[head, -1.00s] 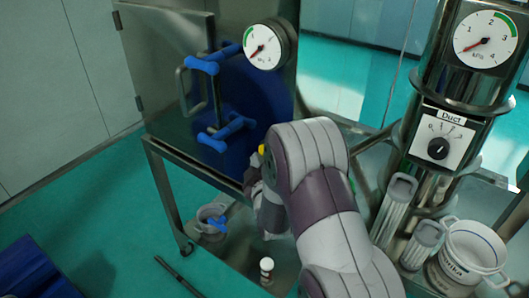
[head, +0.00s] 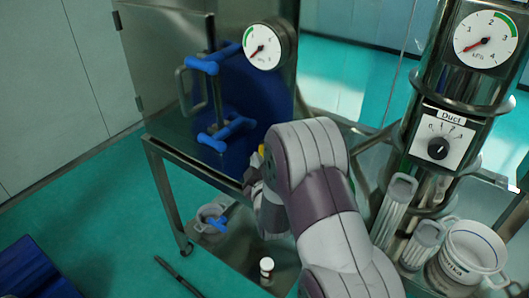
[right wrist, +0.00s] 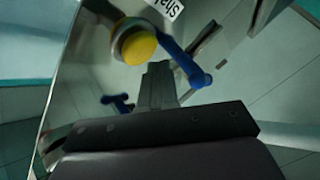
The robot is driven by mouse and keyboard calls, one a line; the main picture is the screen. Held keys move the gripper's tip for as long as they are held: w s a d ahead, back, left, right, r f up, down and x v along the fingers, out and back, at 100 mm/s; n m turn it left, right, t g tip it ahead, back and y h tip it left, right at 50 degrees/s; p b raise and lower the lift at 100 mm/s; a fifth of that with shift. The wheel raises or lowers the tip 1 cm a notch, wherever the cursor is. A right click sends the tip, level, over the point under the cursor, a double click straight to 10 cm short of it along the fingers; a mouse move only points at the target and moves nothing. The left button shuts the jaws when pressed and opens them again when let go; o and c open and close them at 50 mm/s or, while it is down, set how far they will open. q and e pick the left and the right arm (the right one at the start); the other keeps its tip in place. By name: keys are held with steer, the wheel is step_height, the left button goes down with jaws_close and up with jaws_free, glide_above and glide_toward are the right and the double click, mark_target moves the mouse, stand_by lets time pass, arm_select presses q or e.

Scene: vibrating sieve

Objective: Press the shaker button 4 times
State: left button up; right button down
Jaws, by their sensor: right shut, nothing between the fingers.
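The yellow shaker button (right wrist: 138,47) sits in a round metal collar in the right wrist view, close to a partly cut-off white label (right wrist: 165,8). In the head view only a sliver of yellow (head: 261,150) shows beside my right arm. My right gripper (right wrist: 157,82) is shut and empty, its fingertips just below and right of the button in the right wrist view. I cannot tell whether they touch it. In the head view my right gripper (head: 254,184) is mostly hidden behind my forearm, in front of the steel cabinet. My left gripper is not in view.
The steel cabinet (head: 160,60) has blue clamp handles (head: 228,127) and a gauge (head: 262,46). A pot (head: 211,219) and small vial (head: 267,267) are low down. The duct column with dial (head: 438,148), tubes and white bucket (head: 474,246) stands right.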

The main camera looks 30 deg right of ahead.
stand_by(0.4)
steer(key=shift+w+d, duration=0.15)
steer(key=shift+d, duration=0.25)
steer(key=shift+w+d+b, duration=0.35)
steer(key=shift+d+b, duration=0.1)
steer(key=shift+d, duration=0.3)
stand_by(0.9)
steer(key=shift+s+a, duration=0.25)
steer(key=shift+a, duration=0.3)
steer(key=shift+s+a, duration=0.25)
steer(key=shift+a, duration=0.25)
steer(key=shift+s+a, duration=0.3)
steer(key=shift+a, duration=0.5)
steer(key=shift+s+a, duration=0.35)
steer(key=shift+a, duration=0.4)
steer(key=shift+s+a, duration=0.3)
steer(key=shift+a, duration=0.5)
stand_by(0.7)
